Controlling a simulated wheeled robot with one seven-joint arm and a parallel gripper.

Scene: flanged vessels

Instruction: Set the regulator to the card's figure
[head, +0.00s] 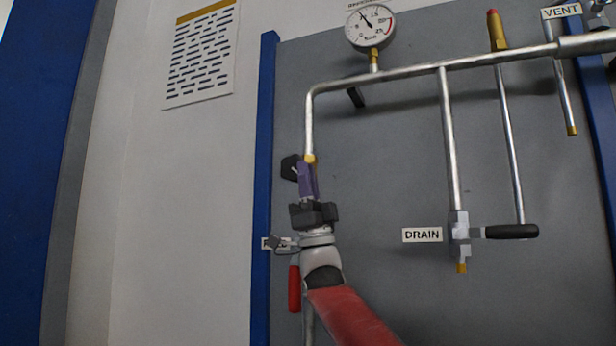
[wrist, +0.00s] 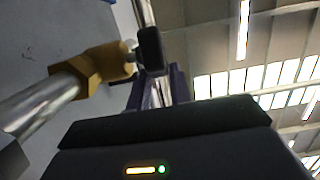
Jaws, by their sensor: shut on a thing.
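A brass regulator body (wrist: 92,70) with a black knob (wrist: 150,50) sits on the pipe in the wrist view. In the head view the black knob (head: 290,167) shows left of the pipe. My gripper (head: 308,178), with purple fingers, reaches up to it from below. No card with a readable figure shows.
A notice (head: 200,55) with unreadable lines hangs on the wall at upper left. A DRAIN label (head: 422,235) and a black-handled valve (head: 510,232) are to the right. A VENT label (head: 562,12) is at top right. A red handle (head: 294,288) hangs beside my wrist.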

